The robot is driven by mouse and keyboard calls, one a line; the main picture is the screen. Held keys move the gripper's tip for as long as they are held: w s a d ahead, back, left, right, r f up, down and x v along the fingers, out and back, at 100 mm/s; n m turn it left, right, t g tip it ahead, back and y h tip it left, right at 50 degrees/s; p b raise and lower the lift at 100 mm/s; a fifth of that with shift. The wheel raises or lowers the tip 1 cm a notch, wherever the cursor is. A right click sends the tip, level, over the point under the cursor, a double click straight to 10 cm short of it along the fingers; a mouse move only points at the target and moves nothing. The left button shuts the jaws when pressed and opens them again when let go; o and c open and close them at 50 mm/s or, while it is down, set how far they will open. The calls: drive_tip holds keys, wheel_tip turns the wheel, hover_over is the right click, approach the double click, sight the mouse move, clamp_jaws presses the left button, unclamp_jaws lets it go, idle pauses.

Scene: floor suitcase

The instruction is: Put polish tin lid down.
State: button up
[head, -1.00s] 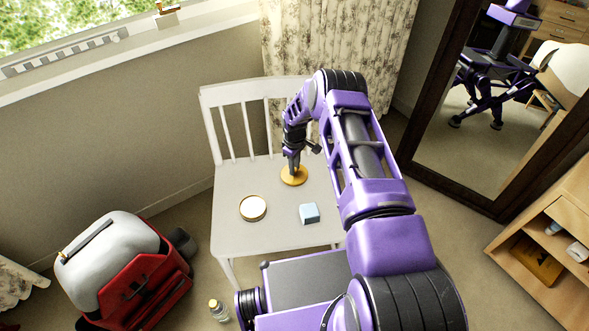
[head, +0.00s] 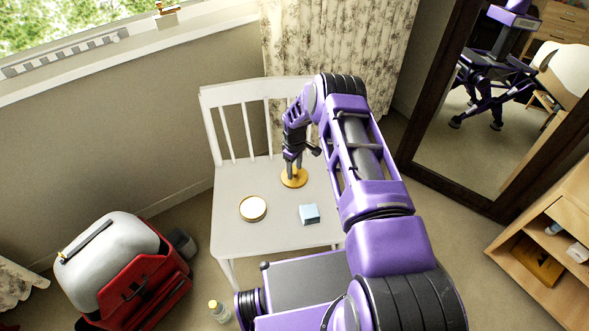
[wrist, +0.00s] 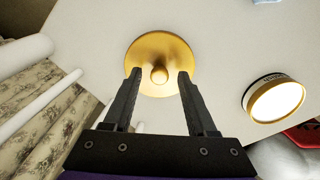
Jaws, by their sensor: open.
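The polish tin lid (head: 296,180) is a gold disc with a small round knob, lying on the seat of the white chair (head: 235,235). In the wrist view the lid (wrist: 150,50) lies just beyond my fingertips, its knob between the line of the two fingers. My gripper (head: 293,172) is right over the lid; in the wrist view my gripper (wrist: 159,74) is open, with a gap on each side of the knob. The open polish tin (head: 253,208), round with a gold rim and pale inside, stands on the seat to the left; it also shows in the wrist view (wrist: 275,100).
A light blue block (head: 309,214) lies on the seat near its front right. A red and white suitcase (head: 125,270) is on the floor at left. A small bottle (head: 219,311) stands on the floor. A mirror (head: 490,110) and wooden shelf (head: 550,240) are at right.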

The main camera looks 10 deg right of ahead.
sight(294, 171)
wheel_tip(294, 171, up, 12)
drive_tip(key=p, duration=0.1)
drive_tip(key=shift+p, duration=0.35)
